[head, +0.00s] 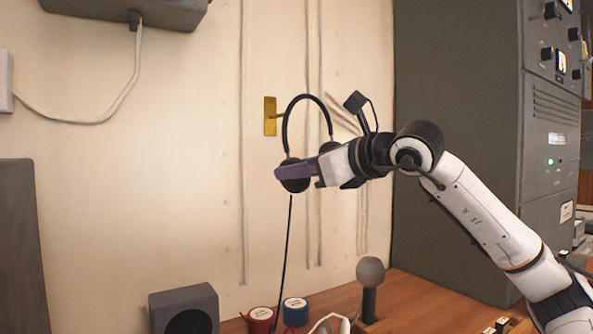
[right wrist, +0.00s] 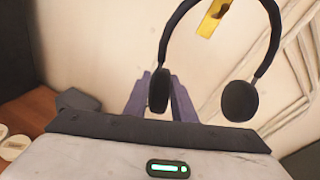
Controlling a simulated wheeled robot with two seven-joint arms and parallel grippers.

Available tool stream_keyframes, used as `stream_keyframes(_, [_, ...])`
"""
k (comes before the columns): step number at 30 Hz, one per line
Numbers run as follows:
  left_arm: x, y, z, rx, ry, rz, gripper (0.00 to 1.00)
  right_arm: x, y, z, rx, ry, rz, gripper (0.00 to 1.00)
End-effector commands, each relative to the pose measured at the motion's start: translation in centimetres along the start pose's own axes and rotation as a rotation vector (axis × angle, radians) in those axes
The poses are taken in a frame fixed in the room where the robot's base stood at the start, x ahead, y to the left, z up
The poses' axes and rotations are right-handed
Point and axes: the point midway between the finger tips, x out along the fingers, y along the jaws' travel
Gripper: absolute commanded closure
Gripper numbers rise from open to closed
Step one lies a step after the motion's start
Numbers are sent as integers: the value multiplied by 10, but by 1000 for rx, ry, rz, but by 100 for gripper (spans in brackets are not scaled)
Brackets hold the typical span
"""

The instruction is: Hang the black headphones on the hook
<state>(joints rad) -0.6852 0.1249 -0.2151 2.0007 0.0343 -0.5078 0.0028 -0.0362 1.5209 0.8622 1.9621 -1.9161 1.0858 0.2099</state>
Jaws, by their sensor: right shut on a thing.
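The black headphones (head: 309,96) are held up in front of the wall with the headband arching upward. My right gripper (head: 285,174) is shut on one ear cup; the other cup hangs free nearer my wrist. In the right wrist view, the purple fingers (right wrist: 158,92) close on the left ear cup, and the free cup (right wrist: 240,101) is at the right. The brass hook (head: 270,115) is on the wall, just left of the headband in the head view. In the right wrist view the hook (right wrist: 212,20) shows inside the arch near its top; contact cannot be told. My left gripper is out of view.
A wooden desk (head: 408,303) lies below, with a grey speaker (head: 184,308), a red tin (head: 260,318), a blue tin (head: 295,312) and a lever with a round knob (head: 370,272). A grey cabinet (head: 455,130) stands at the right. A dark cable hangs below the gripper.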

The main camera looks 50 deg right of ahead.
Motion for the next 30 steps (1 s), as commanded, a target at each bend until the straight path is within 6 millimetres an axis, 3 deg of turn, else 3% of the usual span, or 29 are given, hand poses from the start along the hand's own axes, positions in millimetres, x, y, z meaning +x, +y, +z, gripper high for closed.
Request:
stream_keyframes(21, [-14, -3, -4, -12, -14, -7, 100, 42, -10, 2, -1, 3, 0, 93])
stream_keyframes(30, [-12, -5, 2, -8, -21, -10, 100, 41, -10, 1, -2, 0, 0, 93])
